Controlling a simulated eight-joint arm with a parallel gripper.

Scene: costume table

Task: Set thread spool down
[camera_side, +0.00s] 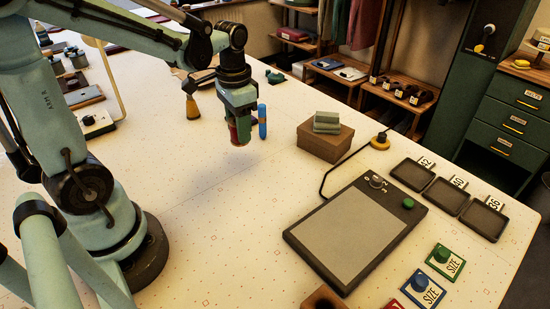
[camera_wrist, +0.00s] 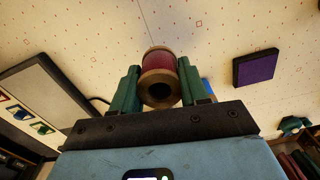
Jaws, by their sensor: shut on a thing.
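A thread spool (camera_wrist: 160,78) wound with dark red thread, with tan ends and a dark centre hole, is between the two green fingers of my gripper (camera_wrist: 161,90) in the wrist view. The fingers press on it from both sides. In the side view my gripper (camera_side: 239,130) points down over the cream table (camera_side: 200,230), and a bit of the red spool (camera_side: 233,134) shows at its fingers. The spool appears to be above the tabletop; the exact gap is hard to tell.
A blue cylinder (camera_side: 262,121) stands close to the right of my gripper. A brown box (camera_side: 325,141) is further right, and a dark-framed pad (camera_side: 350,240) lies front right. Three small trays (camera_side: 446,195) line the right edge. The table in front of my gripper is clear.

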